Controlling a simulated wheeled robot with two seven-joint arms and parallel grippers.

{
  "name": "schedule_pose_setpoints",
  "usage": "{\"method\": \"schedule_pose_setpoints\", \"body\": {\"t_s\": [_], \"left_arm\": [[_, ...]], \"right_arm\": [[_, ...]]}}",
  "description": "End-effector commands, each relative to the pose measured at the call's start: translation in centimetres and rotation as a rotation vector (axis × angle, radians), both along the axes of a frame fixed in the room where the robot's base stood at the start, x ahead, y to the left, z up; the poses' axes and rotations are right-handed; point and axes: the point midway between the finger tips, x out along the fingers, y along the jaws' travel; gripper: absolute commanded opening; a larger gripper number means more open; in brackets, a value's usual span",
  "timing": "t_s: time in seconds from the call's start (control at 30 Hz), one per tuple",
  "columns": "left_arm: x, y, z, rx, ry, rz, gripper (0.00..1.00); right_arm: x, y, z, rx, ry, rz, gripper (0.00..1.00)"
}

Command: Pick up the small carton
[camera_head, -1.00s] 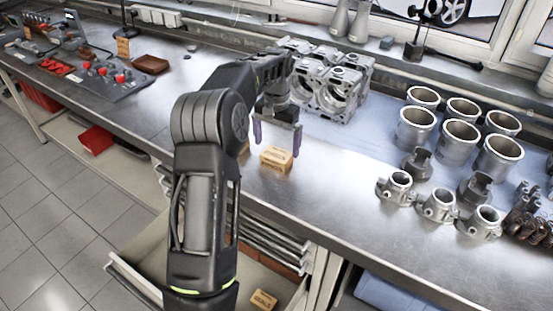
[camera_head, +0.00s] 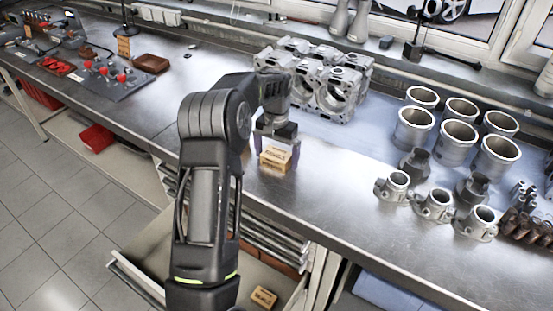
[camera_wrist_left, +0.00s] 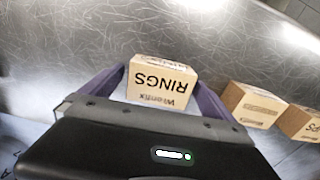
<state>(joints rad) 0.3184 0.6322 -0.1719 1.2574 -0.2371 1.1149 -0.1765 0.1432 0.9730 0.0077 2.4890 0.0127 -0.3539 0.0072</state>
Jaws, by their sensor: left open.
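A small tan carton (camera_head: 275,158) stands on the metal bench near its front edge. In the left wrist view the carton (camera_wrist_left: 161,82) shows the word RINGS, upside down. My left gripper (camera_head: 278,152) is low over it, pointing down. Its two purple fingers stand on either side of the carton in the left wrist view. The jaws are open, and I cannot tell whether either finger touches the carton. My right gripper is not in view.
Two more cartons (camera_wrist_left: 253,105) (camera_wrist_left: 301,123) stand to the right in the left wrist view. Another carton (camera_head: 263,298) lies in the open drawer below. Engine blocks (camera_head: 335,88) stand behind the gripper. Cylinder liners (camera_head: 458,138) and pistons stand to the right.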

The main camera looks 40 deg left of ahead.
Motion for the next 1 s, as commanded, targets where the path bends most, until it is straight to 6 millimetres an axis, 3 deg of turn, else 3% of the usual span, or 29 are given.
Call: {"method": "schedule_pose_setpoints", "body": {"t_s": [1.0], "left_arm": [[0.03,0.01,0.08,0.000,-0.001,0.000,0.23]], "right_arm": [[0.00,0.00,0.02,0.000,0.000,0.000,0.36]]}}
